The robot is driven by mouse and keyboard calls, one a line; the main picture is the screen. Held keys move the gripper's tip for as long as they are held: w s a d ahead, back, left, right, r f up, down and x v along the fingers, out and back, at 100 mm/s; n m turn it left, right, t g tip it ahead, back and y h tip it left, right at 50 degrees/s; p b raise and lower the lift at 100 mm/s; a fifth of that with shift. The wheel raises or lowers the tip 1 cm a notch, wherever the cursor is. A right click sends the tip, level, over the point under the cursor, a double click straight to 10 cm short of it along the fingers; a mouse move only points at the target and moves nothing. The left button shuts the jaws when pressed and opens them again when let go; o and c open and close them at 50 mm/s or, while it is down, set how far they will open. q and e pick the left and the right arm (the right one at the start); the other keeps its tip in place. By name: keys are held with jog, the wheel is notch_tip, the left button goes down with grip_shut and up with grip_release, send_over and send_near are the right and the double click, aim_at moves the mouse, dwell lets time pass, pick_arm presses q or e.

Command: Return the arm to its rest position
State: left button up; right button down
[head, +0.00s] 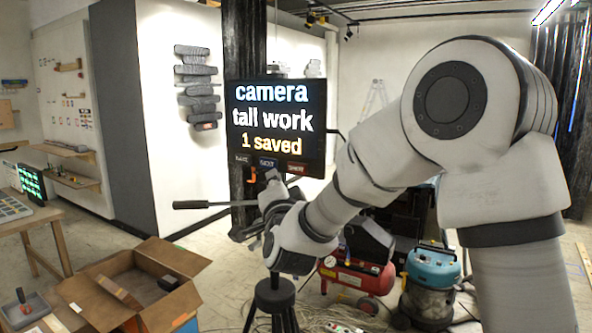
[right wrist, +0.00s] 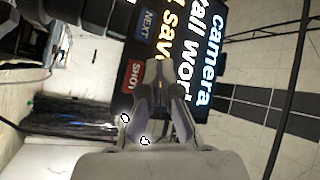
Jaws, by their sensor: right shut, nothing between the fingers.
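My right arm (head: 365,165) is stretched out from the right of the head view toward a black screen on a tripod. Its gripper (head: 268,182) is in front of the screen's lower edge, small and partly hidden by my own wrist. I cannot tell whether the tips touch the screen. The screen (head: 278,120) reads "camera tall work 1 saved". My left gripper is not in view.
A tripod (head: 275,297) with a black handle (head: 200,204) stands below the screen. A red compressor (head: 355,277) and a blue-topped vacuum (head: 432,270) stand on the floor to the right. An open cardboard box (head: 180,258) is at lower left. Cables lie on the floor.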

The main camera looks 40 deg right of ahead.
dwell(0.3)
jog(key=s+a+f+n+g+y, duration=0.2)
jog(key=f+n+g, duration=0.1)
jog(key=f, duration=1.7)
jog(key=s+a+f+n+g+y, duration=0.15)
jog(key=f+g, duration=0.25)
jog(key=f, duration=1.5)
jog(key=s+a+f+n+g+y, duration=0.2)
jog(key=s+f+g, duration=0.1)
jog(key=s+f, duration=0.5)
jog(key=s+a+f+n+g+y, duration=0.1)
jog(key=s+a+f+n+g, duration=0.15)
jog(key=s+f, duration=0.55)
jog(key=s+a+f+n+g+y, duration=0.1)
jog(key=s+a+f+n+g, duration=0.1)
jog(key=s, duration=0.6)
jog(key=s+a+f+n+g+y, duration=0.1)
jog(key=s+a+f+n+g, duration=0.1)
jog(key=s, duration=0.7)
jog(key=f+n+g+b, duration=0.1)
jog(key=n+g, duration=0.1)
jog(key=n, duration=0.1)
jog(key=shift+a+f+y, duration=0.2)
jog(key=shift+y, duration=0.15)
